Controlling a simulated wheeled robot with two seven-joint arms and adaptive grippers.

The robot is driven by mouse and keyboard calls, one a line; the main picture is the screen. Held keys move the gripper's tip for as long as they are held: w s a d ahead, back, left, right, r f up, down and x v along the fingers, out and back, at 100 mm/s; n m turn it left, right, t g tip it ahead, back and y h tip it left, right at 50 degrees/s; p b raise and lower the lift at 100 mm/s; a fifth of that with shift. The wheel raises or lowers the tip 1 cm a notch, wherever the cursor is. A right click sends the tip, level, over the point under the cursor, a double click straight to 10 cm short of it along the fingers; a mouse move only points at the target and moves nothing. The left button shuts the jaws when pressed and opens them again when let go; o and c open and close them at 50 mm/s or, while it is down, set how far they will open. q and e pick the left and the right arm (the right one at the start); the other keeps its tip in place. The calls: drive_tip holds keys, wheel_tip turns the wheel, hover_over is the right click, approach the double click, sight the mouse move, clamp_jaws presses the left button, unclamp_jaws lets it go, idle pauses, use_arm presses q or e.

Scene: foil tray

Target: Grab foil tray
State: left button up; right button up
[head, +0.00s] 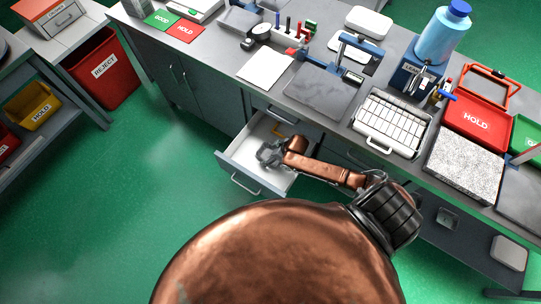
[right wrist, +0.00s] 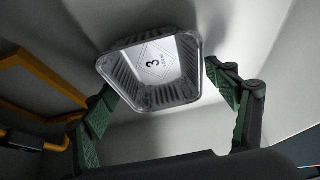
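The foil tray (right wrist: 150,70) is a small silvery square dish with ribbed walls and a "3" on its floor. It lies in the open white drawer (head: 240,157). In the right wrist view my right gripper (right wrist: 160,82) is open, with one green-padded finger on each side of the tray. A gap shows at the right finger; the left fingertip is close to the tray's rim, and I cannot tell if it touches. In the head view my right gripper (head: 268,154) reaches down into the drawer, and the tray cannot be made out there. My left gripper is not in view.
A yellow frame-like object (right wrist: 28,75) lies in the drawer beside the tray. The drawer walls surround the gripper. The bench top (head: 228,48) above holds a white case (head: 390,122), a granite-like block (head: 464,165) and red HOLD bin (head: 476,122). The green floor in front is clear.

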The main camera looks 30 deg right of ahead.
drive_tip(key=c, duration=0.5)
